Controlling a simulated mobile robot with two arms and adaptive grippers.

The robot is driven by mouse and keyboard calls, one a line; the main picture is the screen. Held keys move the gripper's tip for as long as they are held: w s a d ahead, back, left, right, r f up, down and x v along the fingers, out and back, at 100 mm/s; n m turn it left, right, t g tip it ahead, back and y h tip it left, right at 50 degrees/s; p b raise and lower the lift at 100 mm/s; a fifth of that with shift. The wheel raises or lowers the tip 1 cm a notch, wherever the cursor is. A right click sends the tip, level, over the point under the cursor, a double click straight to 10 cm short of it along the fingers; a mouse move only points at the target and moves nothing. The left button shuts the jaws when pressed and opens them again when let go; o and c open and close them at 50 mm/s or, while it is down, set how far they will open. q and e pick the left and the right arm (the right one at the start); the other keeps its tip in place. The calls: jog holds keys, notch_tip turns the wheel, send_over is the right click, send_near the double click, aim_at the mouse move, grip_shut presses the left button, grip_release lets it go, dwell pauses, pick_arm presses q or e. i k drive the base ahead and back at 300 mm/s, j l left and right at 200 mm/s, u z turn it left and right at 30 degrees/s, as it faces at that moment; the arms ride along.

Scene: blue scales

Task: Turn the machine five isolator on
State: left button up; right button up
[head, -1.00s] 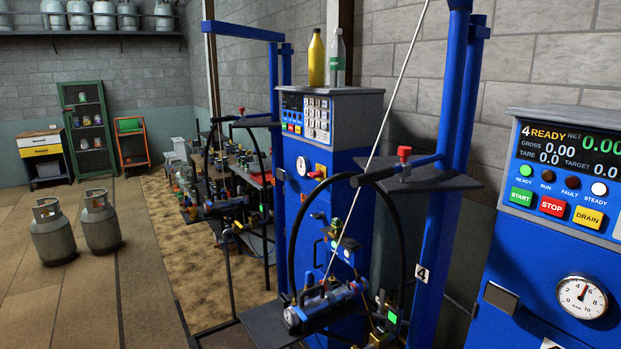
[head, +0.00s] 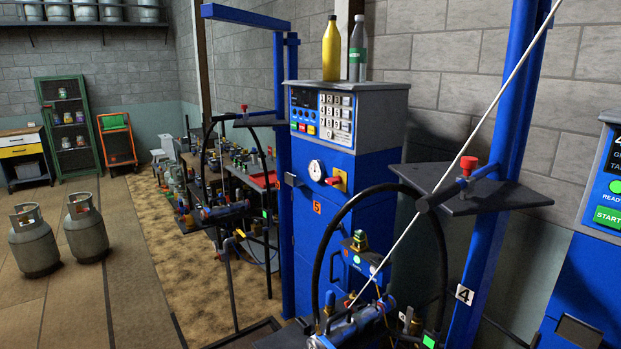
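Machine five is a blue cabinet (head: 318,250) with a grey top, in the middle of the head view. An orange number 5 (head: 317,208) is on its front. A red and yellow rotary switch (head: 338,179), which looks like its isolator, sits on the upper front, right of a round white gauge (head: 316,170). The setting of the switch is too small to tell. A keypad panel (head: 322,117) is above it. Neither of my grippers is in view.
A blue post marked 4 (head: 464,295), with a grey shelf (head: 490,194), hose (head: 340,215) and thin white rod (head: 480,120), stands at front right. Another blue machine (head: 590,270) is at the right edge. Two gas cylinders (head: 85,228) stand left; floor (head: 80,300) beside them is clear.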

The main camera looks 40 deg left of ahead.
aim_at(338, 180)
jog(key=i+j, duration=0.1)
jog(key=j, duration=0.35)
jog(key=i+j+u, duration=0.1)
jog(key=j, duration=0.35)
jog(key=i+j, duration=0.1)
jog(key=j, duration=0.35)
jog(key=i+j+u, duration=0.1)
jog(key=j, duration=0.35)
jog(key=i+j, duration=0.15)
jog(key=j, duration=0.3)
